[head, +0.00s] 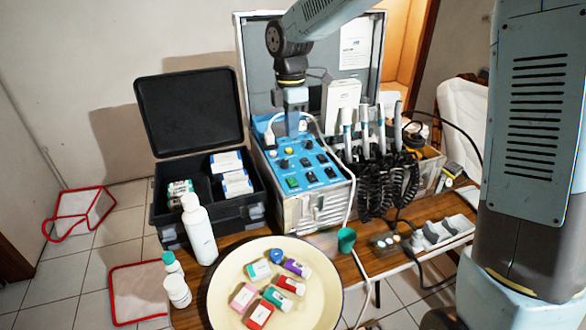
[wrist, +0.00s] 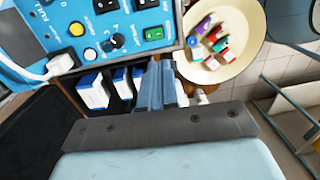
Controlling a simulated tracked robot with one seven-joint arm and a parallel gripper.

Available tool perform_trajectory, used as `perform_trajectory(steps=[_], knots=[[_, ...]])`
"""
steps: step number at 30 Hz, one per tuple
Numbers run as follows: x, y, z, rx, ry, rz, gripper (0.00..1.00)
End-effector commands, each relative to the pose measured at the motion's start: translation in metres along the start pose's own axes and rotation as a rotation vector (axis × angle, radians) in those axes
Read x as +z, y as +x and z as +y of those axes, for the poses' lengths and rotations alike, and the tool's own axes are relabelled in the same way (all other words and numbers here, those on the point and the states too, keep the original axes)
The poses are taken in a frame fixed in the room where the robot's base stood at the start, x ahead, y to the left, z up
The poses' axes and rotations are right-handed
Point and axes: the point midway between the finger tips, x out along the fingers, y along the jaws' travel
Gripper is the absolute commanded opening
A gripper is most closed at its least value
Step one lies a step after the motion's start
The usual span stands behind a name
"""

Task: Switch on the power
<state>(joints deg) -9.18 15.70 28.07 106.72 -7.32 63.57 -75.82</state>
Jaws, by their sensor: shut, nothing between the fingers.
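The dental unit's blue control panel (head: 300,160) lies in the open silver case in the middle of the head view. A green rocker switch (head: 292,182) is at its front left corner. In the wrist view, the green switch (wrist: 154,33) is at the panel's lower right edge, beside black switches and knobs. My gripper (head: 293,132) is over the back of the panel in the head view, pointing down. In the wrist view its fingers (wrist: 160,66) are together and empty, apart from the green switch in the picture. Which way the switch is set is too small to tell.
A white plug (wrist: 62,66) and its cable stand on the panel. Handpieces with black coiled cords (head: 385,180) are at its right. An open black case (head: 160,212) is at its left. A white bottle (head: 199,230) and a cream basin (head: 222,290) with small boxes are in front.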

Motion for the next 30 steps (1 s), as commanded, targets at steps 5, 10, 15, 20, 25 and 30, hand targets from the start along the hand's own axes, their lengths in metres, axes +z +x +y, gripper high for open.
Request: perform_trajectory(steps=[5, 10, 15, 20, 25, 30], knots=[[0.000, 0.013, 0.000, -0.003, 0.000, 0.000, 0.00], [0.000, 0.040, -0.001, -0.004, 0.000, 0.000, 0.00], [0.000, 0.070, -0.001, -0.003, 0.000, 0.000, 0.00], [0.000, 0.097, -0.001, -0.003, -0.001, 0.000, 0.00], [0.000, 0.121, -0.001, -0.003, 0.001, 0.000, 0.00], [0.000, 0.135, 0.000, -0.001, 0.001, 0.000, 0.00]])
